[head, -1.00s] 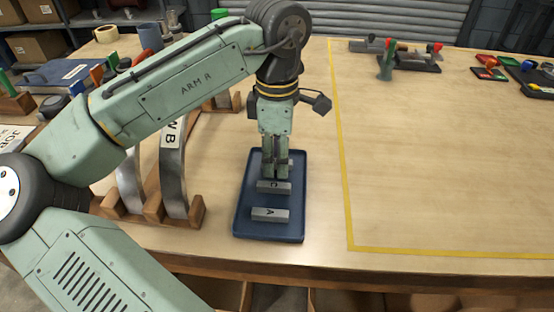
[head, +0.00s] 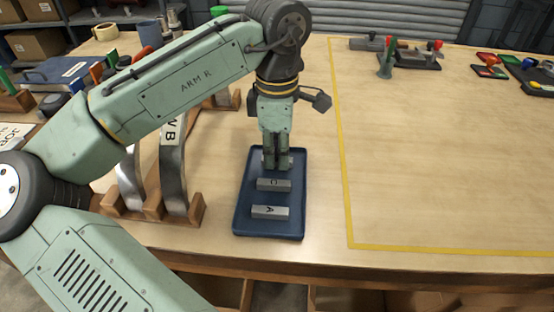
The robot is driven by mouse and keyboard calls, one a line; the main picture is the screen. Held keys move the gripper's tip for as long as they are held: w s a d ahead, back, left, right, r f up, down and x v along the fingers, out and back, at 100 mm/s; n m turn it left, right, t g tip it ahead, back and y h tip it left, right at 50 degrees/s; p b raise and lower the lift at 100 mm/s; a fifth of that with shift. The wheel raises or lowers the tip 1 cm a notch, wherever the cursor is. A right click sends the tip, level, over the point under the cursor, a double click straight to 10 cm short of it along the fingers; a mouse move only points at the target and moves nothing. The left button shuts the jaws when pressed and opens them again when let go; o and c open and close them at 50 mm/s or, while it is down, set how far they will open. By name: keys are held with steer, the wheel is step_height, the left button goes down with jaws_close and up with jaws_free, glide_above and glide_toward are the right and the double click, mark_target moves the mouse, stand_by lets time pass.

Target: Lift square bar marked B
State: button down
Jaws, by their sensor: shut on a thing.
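A blue tray (head: 298,222) lies on the bench and holds grey square bars. The bar marked A (head: 270,212) lies at its near end. The bar marked C (head: 273,184) lies just behind it. My gripper (head: 277,166) points straight down over the far part of the tray. It is shut on a third grey bar (head: 290,160), taken to be bar B, whose ends show on both sides of the fingers. The fingers hide its marking. The bar looks slightly above the tray, though the gap is hard to judge.
Curved metal pieces (head: 174,185) stand in a wooden rack (head: 187,215) left of the tray. Tools with coloured handles (head: 410,55) lie at the back right.

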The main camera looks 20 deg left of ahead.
mark_target(276, 159)
steer(key=shift+r, duration=0.1)
steer(key=shift+r, duration=0.65)
steer(key=shift+s+r+b, duration=0.15)
steer(key=shift+r+b, duration=0.5)
steer(key=shift+r, duration=0.3)
steer(key=s+b, duration=0.1)
steer(key=s, duration=0.4)
steer(key=s+r+b, duration=0.1)
steer(key=s, duration=0.9)
steer(key=shift+d+r+b, duration=0.2)
steer(key=shift+d+b, duration=0.05)
steer(key=shift+b, duration=0.15)
steer(key=shift+s+r, duration=0.1)
steer(key=shift+s, duration=0.3)
steer(key=shift+r, duration=0.1)
